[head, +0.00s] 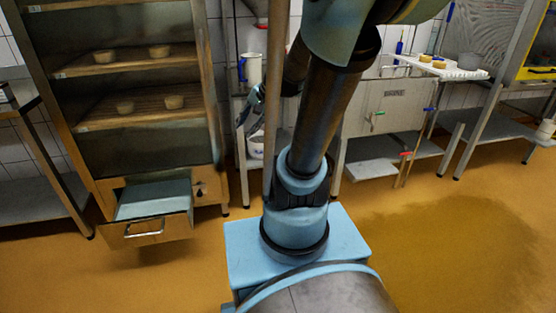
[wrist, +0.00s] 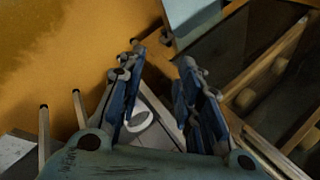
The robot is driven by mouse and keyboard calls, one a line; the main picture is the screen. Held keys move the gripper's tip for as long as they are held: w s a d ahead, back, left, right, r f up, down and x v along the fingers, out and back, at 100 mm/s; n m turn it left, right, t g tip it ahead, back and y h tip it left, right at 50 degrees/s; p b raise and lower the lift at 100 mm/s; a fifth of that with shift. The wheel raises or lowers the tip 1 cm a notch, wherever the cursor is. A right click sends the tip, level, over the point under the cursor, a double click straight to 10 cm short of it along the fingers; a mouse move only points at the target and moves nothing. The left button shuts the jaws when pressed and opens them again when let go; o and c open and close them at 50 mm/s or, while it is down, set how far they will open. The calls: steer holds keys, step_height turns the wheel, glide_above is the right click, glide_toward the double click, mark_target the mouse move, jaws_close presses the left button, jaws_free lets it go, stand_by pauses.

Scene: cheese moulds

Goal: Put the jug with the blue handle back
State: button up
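The white jug with the blue handle (head: 253,70) stands upright on a rack shelf in the head view, left of my arm, its handle facing left. My gripper (head: 249,112) is below and in front of it, partly hidden by my arm. In the wrist view my gripper (wrist: 163,57) is open, with its two blue-padded fingers apart and nothing held between them. A white round rim (wrist: 140,122) shows beyond the fingers there; I cannot tell what it belongs to.
A tall cabinet (head: 67,106) with cheeses on wooden shelves stands at left, its lower drawer (head: 150,230) pulled open. A white vessel (head: 256,149) sits on the rack's lower shelf. A sink unit (head: 390,108) and work table (head: 436,66) stand at right. Floor at right is clear.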

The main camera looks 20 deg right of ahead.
steer(key=s+d+f+n+g+h, duration=0.1)
steer(key=s+d+f+n+h, duration=0.1)
steer(key=s, duration=0.5)
steer(key=s+d+f+n+h, duration=0.3)
steer(key=s+d+f+n, duration=0.1)
steer(key=s+d+n, duration=0.1)
steer(key=shift+s+n+g, duration=0.4)
steer(key=shift+s+n, duration=0.1)
steer(key=shift+s, duration=0.65)
